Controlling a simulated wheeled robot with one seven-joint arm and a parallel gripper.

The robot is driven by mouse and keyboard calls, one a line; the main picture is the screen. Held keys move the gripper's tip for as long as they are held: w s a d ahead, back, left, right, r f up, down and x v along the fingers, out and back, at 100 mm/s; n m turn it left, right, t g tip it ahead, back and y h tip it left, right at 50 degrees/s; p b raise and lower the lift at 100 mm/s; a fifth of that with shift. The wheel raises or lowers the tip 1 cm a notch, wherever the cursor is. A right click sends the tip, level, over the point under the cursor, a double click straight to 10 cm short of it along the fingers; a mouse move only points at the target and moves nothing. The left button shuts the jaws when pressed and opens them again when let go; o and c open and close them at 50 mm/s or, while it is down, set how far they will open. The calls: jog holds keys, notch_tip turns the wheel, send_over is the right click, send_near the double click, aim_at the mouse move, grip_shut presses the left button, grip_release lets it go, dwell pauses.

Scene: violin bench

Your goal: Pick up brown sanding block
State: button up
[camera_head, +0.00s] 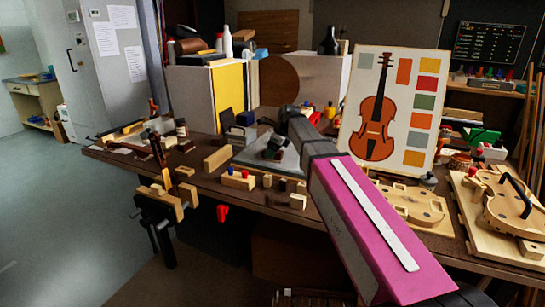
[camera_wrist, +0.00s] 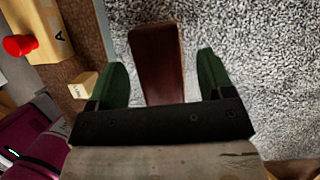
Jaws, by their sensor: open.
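The brown sanding block (camera_wrist: 157,45) is a dark reddish-brown, long block seen over a speckled grey surface (camera_wrist: 265,60) in the wrist view. My gripper (camera_wrist: 162,66) is open, with one green finger to the left of the block and one to its right. Gaps show between the block and both fingers. The block's near end meets the gripper's black bar in the picture, so its full length is hidden. In the head view my gripper (camera_head: 272,147) is small and dark over the grey mat on the bench; I cannot make out the block there.
A wooden block with a red knob (camera_wrist: 38,32) and a small pale block (camera_wrist: 83,86) lie left of the mat. On the bench (camera_head: 125,165) stand a violin chart (camera_head: 345,140), a violin body (camera_head: 510,205) at right and a vise (camera_head: 165,205) at the front left edge.

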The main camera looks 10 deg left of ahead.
jog(key=shift+f, duration=0.25)
jog(key=c, duration=1)
jog(key=shift+c, duration=0.2)
jog(key=shift+r, duration=0.2)
jog(key=shift+a+r, duration=0.1)
jog(key=shift+r, duration=0.5)
notch_tip(320, 180, up, 2)
jog(key=shift+w+r, duration=0.1)
jog(key=shift+r, duration=0.1)
jog(key=s+a+r, duration=0.6)
jog(key=s+r, duration=0.1)
jog(key=s, duration=0.2)
jog(key=shift+s+a, duration=0.35)
